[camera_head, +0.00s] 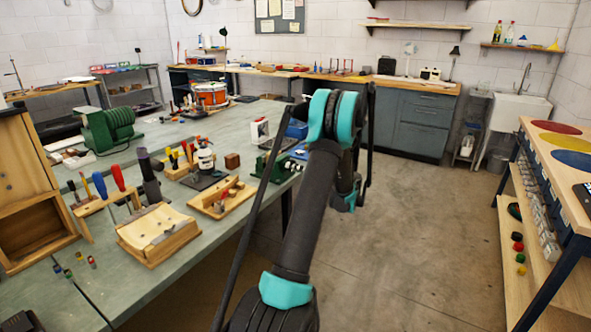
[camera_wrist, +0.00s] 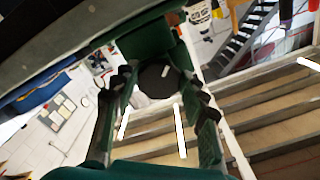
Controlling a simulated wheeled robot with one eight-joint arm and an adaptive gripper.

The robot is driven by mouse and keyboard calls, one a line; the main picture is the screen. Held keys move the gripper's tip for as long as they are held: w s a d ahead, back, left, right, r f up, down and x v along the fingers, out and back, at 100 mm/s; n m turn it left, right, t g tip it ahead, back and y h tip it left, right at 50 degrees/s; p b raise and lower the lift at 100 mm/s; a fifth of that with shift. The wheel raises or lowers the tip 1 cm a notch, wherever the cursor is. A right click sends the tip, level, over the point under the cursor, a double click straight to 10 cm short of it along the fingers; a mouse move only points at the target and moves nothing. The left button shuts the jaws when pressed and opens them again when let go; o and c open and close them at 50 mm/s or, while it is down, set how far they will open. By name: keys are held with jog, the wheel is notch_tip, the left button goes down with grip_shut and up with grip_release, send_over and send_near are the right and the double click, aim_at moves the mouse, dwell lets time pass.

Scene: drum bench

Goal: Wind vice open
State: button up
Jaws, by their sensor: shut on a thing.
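The dark green vice (camera_head: 268,166) sits at the right edge of the green bench in the head view, partly behind my arm. In the wrist view the vice's green body (camera_wrist: 148,44) fills the upper middle. A dark round end (camera_wrist: 158,80) of its handle lies between the fingertips of my gripper (camera_wrist: 160,92). The fingers reach up on both sides of it and are shut on the handle. The exact contact is hard to see. In the head view the gripper is hidden behind my arm, and the vice's jaw gap cannot be made out.
The green bench (camera_head: 160,262) also holds a wooden tray (camera_head: 222,198), a tool rack (camera_head: 98,204), a green machine (camera_head: 108,130) and an orange drum (camera_head: 210,95). A blue object (camera_head: 297,129) stands close behind the vice. The floor (camera_head: 430,240) to the right is clear.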

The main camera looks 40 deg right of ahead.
jog(key=shift+w+a, duration=0.1)
jog(key=o, duration=1.2)
jog(key=shift+c, duration=0.2)
jog(key=v, duration=1.2)
jog(key=shift+f, duration=0.1)
